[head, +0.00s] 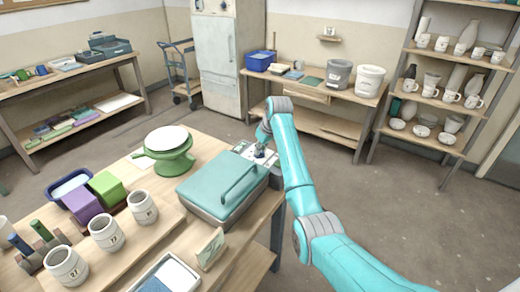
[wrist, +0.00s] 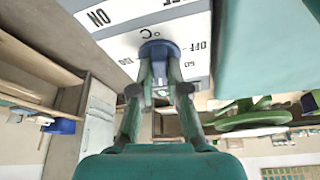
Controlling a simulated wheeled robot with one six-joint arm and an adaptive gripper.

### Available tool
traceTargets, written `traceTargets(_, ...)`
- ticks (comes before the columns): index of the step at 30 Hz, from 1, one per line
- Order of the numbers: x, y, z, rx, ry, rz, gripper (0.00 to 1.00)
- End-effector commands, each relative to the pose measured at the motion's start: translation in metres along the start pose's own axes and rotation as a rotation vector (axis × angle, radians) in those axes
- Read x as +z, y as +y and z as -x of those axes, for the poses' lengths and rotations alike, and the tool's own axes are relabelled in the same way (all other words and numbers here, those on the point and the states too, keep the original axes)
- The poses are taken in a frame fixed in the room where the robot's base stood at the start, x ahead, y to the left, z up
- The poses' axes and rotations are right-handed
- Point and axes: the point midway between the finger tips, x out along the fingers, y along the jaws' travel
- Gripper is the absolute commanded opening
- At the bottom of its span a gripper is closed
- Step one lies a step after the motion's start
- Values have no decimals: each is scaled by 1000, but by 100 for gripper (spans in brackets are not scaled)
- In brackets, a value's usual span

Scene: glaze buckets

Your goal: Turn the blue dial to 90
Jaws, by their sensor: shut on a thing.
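The blue dial (wrist: 158,48) sits on a white control panel (wrist: 120,42), which appears upside down in the wrist view. Marks reading 60, 100, °C, ON and OFF show around it. My gripper (wrist: 160,68) is shut on the dial, one finger on each side. The dial's pointer and exact setting cannot be made out. In the head view, my gripper (head: 263,142) reaches down onto the panel (head: 243,149), at the far end of a teal lidded box (head: 222,190); the dial is mostly hidden there.
A green turntable (head: 168,158) stands left of the box. Several marked cups (head: 106,234), a purple block (head: 82,205) and a green block (head: 107,188) are on the near table. Open floor lies right of the table, with a bench (head: 315,88) and shelves behind.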

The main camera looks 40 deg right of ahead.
Motion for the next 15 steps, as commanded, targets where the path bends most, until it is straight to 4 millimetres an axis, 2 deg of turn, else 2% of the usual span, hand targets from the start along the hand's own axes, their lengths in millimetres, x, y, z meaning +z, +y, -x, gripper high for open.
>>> traceTargets(6,0,1,0,-54,0,128,0)
traceTargets(15,0,1,0,-95,-1,226,0)
